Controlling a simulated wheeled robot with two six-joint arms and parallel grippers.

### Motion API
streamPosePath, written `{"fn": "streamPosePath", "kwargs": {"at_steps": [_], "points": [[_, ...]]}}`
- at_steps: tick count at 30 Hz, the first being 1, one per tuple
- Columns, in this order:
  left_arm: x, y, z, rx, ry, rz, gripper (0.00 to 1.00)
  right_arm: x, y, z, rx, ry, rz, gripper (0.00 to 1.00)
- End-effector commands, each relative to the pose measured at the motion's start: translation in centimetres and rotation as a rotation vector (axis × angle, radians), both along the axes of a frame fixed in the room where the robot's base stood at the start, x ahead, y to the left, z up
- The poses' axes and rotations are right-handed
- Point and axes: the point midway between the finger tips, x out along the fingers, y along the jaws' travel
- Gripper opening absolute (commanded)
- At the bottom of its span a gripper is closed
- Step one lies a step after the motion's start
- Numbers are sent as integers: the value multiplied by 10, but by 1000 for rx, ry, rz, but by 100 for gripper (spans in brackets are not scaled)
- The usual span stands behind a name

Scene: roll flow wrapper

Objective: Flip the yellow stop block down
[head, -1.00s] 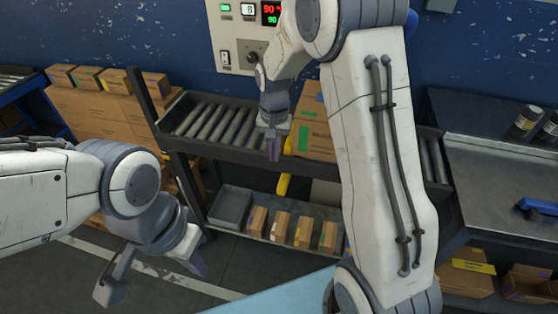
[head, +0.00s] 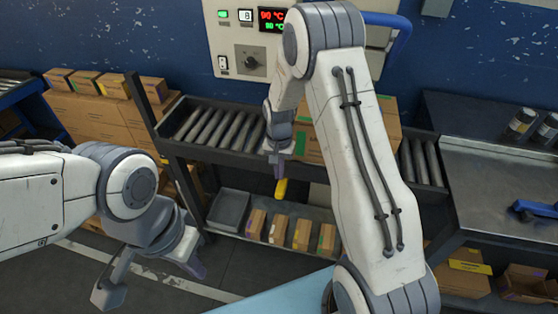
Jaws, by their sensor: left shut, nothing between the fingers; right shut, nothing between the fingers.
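The yellow stop block (head: 281,188) shows as a short yellow piece hanging below the front rail of the roller conveyor. Its upper part is hidden behind my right gripper (head: 277,168), or too small to tell. My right gripper points down at the conveyor's front edge, shut and empty, just above the visible yellow piece. I cannot tell whether they touch. My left gripper (head: 196,268) is low at the left, shut and empty, well away from the block.
The roller conveyor (head: 207,128) carries cardboard boxes (head: 307,140) behind my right arm. A lower shelf holds a grey bin (head: 230,210) and several small boxes (head: 278,229). A control panel (head: 249,62) hangs on the blue wall. A metal worktable (head: 500,185) stands at the right.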

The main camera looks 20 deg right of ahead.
Motion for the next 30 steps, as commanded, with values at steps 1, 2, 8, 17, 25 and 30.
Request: {"fn": "streamPosePath", "kwargs": {"at_steps": [1,2,8,17,25,30], "points": [[0,0,1,0,0,0,0,-1,0,-12,1,4,0,0],[0,0,1,0,0,0,0,-1,0,-18,0,6,0,0],[0,0,4,0,0,0,0,0,0,-47,0,2,0,0],[0,0,5,0,0,0,0,0,0,-61,-1,-1,0,0],[0,0,4,0,0,0,0,0,0,-63,0,0,0,0],[0,0,-12,0,0,0,0,0,0,-86,0,0,0,0]]}}
